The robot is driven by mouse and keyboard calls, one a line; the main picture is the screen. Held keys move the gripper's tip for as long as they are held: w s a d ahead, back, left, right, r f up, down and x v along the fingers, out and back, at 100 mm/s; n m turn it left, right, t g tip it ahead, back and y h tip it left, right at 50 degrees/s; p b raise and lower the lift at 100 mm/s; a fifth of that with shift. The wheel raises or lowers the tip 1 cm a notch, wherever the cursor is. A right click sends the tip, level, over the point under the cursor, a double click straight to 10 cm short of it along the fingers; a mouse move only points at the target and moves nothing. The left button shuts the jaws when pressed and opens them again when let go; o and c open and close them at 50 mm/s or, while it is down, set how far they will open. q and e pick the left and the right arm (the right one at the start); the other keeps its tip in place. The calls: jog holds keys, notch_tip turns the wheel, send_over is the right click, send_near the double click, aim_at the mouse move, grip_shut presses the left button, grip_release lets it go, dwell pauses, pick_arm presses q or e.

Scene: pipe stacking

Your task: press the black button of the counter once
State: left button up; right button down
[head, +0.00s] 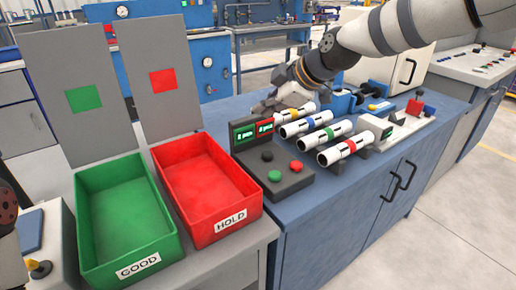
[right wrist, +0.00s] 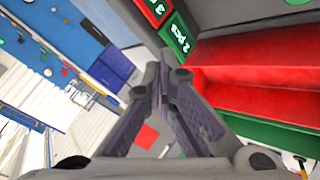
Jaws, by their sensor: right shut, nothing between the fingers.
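The counter (head: 290,187) is a dark box with a green-framed and a red-framed display at its back. Its black button (head: 267,155) sits on the sloped top, with a red button (head: 296,166) and a green button (head: 274,176) in front of it. My right gripper (head: 277,104) is shut and empty, behind and above the displays, apart from the black button. The right wrist view shows its fingers (right wrist: 165,72) together, near the green display (right wrist: 178,38); the buttons cannot be made out there. My left gripper is out of view.
A green GOOD bin (head: 170,242) and a red HOLD bin (head: 246,195) stand left of the counter. Several white pipes with coloured bands, such as the red-banded one (head: 332,156), lie on holders to its right. Two grey panels stand behind the bins.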

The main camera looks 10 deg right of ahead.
jog(key=b, duration=0.2)
send_over(266, 155)
notch_tip(266, 155, down, 7)
jog(key=shift+f, duration=0.2)
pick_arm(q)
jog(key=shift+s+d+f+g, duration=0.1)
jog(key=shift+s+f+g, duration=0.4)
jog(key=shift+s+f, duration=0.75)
pick_arm(e)
jog(key=shift+f, duration=0.75)
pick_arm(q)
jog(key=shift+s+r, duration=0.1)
pick_arm(e)
jog(key=shift+f, duration=0.4)
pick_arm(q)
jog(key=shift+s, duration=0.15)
pick_arm(e)
jog(key=shift+f, duration=0.5)
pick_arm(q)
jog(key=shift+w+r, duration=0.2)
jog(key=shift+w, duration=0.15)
pick_arm(e)
jog(key=shift+r, duration=0.95)
